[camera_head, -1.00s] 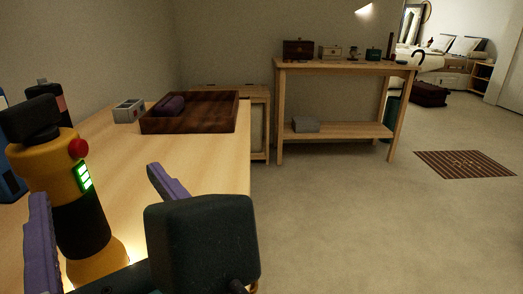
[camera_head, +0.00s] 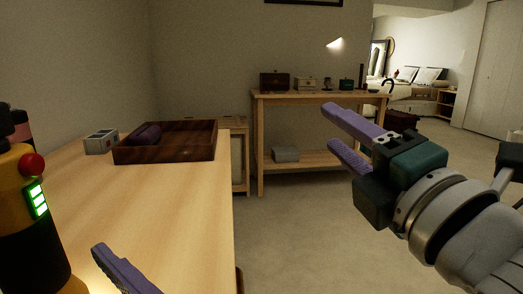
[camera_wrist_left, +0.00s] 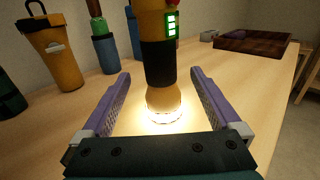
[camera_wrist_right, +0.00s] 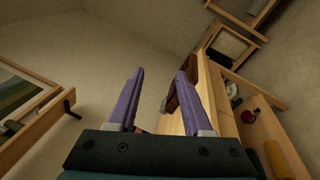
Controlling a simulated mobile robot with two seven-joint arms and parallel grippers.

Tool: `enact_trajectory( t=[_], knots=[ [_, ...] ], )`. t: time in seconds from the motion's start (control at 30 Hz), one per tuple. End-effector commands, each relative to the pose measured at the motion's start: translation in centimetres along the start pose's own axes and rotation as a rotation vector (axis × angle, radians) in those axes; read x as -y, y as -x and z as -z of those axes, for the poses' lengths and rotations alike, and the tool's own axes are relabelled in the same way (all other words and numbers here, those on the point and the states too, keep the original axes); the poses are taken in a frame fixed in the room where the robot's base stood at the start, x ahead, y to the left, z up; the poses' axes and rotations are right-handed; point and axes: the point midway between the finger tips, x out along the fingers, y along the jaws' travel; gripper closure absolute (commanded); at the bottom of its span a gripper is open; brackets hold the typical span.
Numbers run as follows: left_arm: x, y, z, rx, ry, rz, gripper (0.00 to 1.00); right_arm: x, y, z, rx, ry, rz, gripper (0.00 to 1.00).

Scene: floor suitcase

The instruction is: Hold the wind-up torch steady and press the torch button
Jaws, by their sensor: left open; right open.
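The wind-up torch (camera_head: 30,245) stands upright on the table at the left edge of the head view, yellow and black, with a red button (camera_head: 32,164) and lit green bars. In the left wrist view the torch (camera_wrist_left: 158,62) stands between the fingers of my left gripper (camera_wrist_left: 160,76), which are open with a gap on each side. Its base glows onto the wood. In the head view one left finger shows at the bottom. My right gripper (camera_head: 340,132) is open and empty, raised in the air right of the table, well away from the torch.
The wooden table (camera_head: 185,205) has a dark tray (camera_head: 185,155) with a purple item (camera_head: 146,134) and a small grey box (camera_head: 101,142) at the back. Bottles, including a yellow cup (camera_wrist_left: 55,55), stand behind the torch. A shelf table (camera_head: 318,97) stands beyond open floor.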

Motion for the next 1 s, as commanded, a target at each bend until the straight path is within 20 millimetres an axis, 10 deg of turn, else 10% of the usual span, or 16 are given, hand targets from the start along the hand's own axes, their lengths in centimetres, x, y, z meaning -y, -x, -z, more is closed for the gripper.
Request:
enact_trajectory(
  t=[0.3,0.63,1.0],
  knots=[
    [0.0,0.0,0.0,0.0,0.0,0.0,0.03,-9.3,-1.4,9.3,-0.269,1.001,-0.77,0.5],
    [0.0,0.0,0.0,0.0,0.0,0.0,0.03,-8.1,3.9,14.3,-0.399,1.547,-1.467,0.5],
    [0.0,-2.8,-0.1,0.005,0.001,-0.001,0.03,-7.3,5.2,14.4,-0.414,1.606,-1.609,0.5]
  ],
)
